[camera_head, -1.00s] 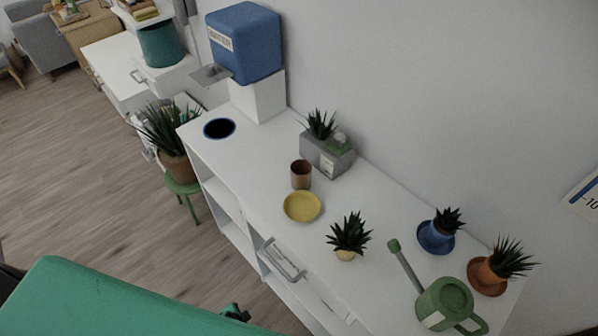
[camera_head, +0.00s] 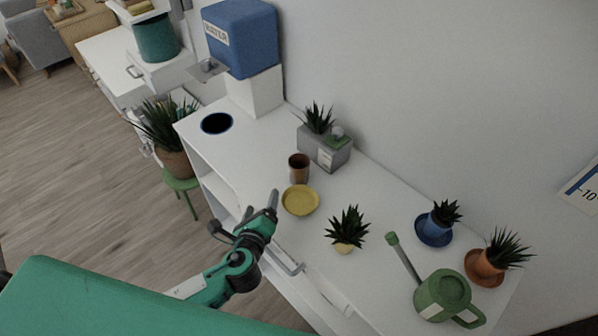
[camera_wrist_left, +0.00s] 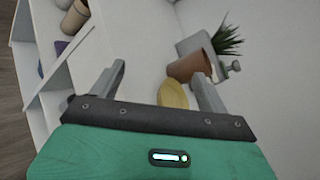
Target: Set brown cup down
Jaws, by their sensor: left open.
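The brown cup (camera_head: 299,167) stands upright on the white desk top, just behind the yellow dish (camera_head: 300,201) and in front of the grey planter. My left gripper (camera_head: 261,205) is open and empty, near the desk's front edge, to the left of the dish and apart from the cup. In the left wrist view, the cup (camera_wrist_left: 190,66) is ahead, by the right finger of my left gripper (camera_wrist_left: 160,82), with the yellow dish (camera_wrist_left: 172,95) between the fingers. My right gripper is not in these views.
The grey planter (camera_head: 325,148) stands by the wall. A small potted succulent (camera_head: 347,229), a green watering can (camera_head: 443,296) and blue and orange pots stand to the right. A blue water dispenser (camera_head: 242,38) is at the far left end. Open desk top lies left of the cup.

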